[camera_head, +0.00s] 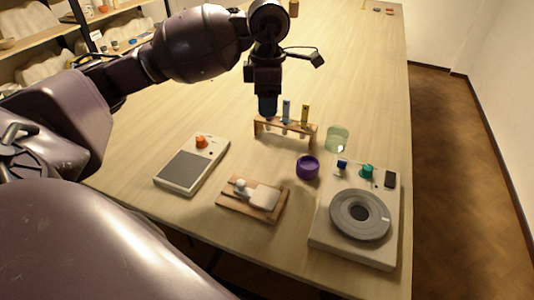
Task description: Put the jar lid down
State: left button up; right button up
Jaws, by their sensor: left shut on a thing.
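My left gripper (267,96) reaches down from above, over the left end of a wooden test tube rack (285,131). It is shut on a dark blue thing (268,106) at its fingertips. The arm and gripper hide much of this thing, and I cannot tell whether it is the jar lid. A clear green glass jar (337,139) stands right of the rack. My right gripper is not in view.
The rack holds a light blue tube (286,110) and a yellow tube (305,114). In front are a grey-topped device with an orange knob (201,142), a wooden tray (232,206) with white pieces and a device with a round plate (359,214). The table (350,60) behind is mostly clear.

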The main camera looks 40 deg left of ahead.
pick_arm(q)
send_over(267, 161)
notch_tip(267, 161, down, 11)
jog(key=shift+d+f, duration=0.1)
jog(key=shift+f, duration=0.05)
jog(key=shift+f+b, duration=0.3)
jog(key=shift+f, duration=2.05)
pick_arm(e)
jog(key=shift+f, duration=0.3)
pick_arm(q)
jog(key=o, duration=0.9)
jog(key=shift+f, duration=0.1)
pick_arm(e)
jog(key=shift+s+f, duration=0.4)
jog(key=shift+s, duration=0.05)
